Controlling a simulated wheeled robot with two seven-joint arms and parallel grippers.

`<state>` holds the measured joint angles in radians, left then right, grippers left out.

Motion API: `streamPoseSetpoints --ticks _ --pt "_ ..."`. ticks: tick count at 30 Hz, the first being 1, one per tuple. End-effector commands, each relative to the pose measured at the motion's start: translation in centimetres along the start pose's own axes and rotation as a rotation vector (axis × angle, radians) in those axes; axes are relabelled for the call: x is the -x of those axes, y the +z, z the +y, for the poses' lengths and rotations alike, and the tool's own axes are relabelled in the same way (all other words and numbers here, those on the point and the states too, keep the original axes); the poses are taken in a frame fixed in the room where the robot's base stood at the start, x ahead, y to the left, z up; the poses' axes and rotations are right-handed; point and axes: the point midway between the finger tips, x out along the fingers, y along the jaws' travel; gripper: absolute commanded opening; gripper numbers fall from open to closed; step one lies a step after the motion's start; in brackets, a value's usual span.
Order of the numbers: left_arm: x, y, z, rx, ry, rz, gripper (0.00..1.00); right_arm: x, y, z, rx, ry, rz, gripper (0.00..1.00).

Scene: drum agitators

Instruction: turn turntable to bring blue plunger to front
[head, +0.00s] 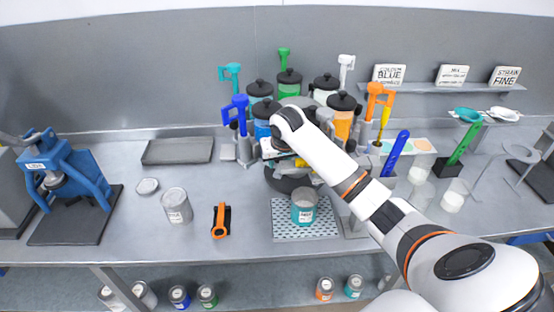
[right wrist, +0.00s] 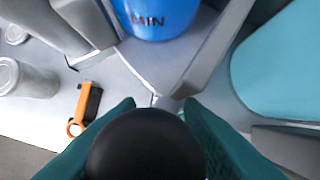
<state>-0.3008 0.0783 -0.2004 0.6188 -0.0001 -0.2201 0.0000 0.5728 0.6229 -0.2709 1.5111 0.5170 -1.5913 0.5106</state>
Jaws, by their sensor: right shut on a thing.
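The turntable (head: 290,183) stands at the back middle of the bench in the head view, ringed by coloured canisters with black lids and upright plungers. The blue plunger (head: 237,108) is at its left side. A teal plunger (head: 231,71), green plunger (head: 284,56), white plunger (head: 346,64) and orange plunger (head: 378,94) stand around the rest. My right gripper (head: 279,155) is at the turntable's front, partly hidden by its own wrist. In the right wrist view its teal fingers are shut on a black knob (right wrist: 146,148). A blue canister (right wrist: 158,14) is close by. My left gripper is out of view.
A teal tin (head: 305,207) stands on a perforated mat (head: 288,230) in front. A blue press (head: 65,170) is far left. My right arm covers the front right.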

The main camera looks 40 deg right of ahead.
Motion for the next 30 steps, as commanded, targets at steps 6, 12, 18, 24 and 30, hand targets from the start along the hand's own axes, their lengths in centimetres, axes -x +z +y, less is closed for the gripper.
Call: streamPoseSetpoints --ticks 6,12,18,24,30 --pt "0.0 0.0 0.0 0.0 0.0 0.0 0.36 0.1 0.1 0.3 0.002 0.008 -0.004 0.49" --pt "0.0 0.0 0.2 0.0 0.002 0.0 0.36 0.2 0.1 0.2 0.001 0.005 -0.004 0.49" --pt "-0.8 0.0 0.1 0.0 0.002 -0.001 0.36 2.2 0.2 0.2 0.002 0.006 -0.009 0.49" --pt "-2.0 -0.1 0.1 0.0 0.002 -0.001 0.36 6.6 0.2 0.3 0.003 0.007 -0.011 0.49" --pt "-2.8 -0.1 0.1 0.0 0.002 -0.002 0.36 10.2 0.2 0.5 0.002 0.008 -0.009 0.49"
